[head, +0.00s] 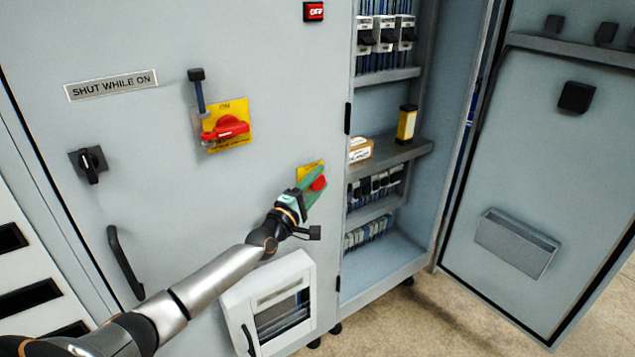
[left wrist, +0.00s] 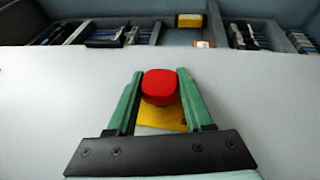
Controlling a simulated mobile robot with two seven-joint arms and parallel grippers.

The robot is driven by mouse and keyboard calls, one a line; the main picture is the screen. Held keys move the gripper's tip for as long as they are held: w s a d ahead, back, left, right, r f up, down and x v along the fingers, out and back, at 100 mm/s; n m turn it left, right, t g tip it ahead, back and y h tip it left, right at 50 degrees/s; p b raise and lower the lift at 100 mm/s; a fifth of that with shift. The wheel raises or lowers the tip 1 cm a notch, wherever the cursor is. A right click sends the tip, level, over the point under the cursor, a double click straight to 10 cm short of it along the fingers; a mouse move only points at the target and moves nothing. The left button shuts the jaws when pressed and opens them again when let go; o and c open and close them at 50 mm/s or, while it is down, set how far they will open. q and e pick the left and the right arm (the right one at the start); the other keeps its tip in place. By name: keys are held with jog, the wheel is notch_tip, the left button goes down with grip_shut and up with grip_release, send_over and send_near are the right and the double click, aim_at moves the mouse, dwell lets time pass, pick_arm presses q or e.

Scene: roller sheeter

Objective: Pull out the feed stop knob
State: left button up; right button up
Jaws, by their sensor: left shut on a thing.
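The feed stop knob is a red knob (head: 319,183) on a yellow plate (head: 306,170) on the grey cabinet door, low and near its right edge. My left gripper (head: 316,180) is at the knob, its green fingers on either side of it. In the left wrist view the red knob (left wrist: 159,86) sits between the two green fingertips (left wrist: 160,84), with the yellow plate (left wrist: 163,120) behind it. The left gripper is shut on the knob. The knob's stem is hidden. My right gripper is in neither view.
A red rotary handle (head: 226,128) on a yellow plate is up and left of the knob. A black door handle (head: 124,262) and a white windowed box (head: 270,300) stick out nearby. To the right, an open bay holds a shelf (head: 400,157); its door (head: 560,190) stands open.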

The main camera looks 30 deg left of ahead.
pick_arm(q)
grip_shut()
jog(key=shift+s+d+p, duration=0.15)
jog(key=shift+d+p, duration=0.25)
jog(key=shift+d, duration=0.15)
jog(key=shift+f, duration=0.1)
jog(key=o, duration=0.9)
grip_release()
jog(key=shift+c, duration=0.2)
jog(key=o, duration=0.4)
jog(key=shift+s, duration=0.1)
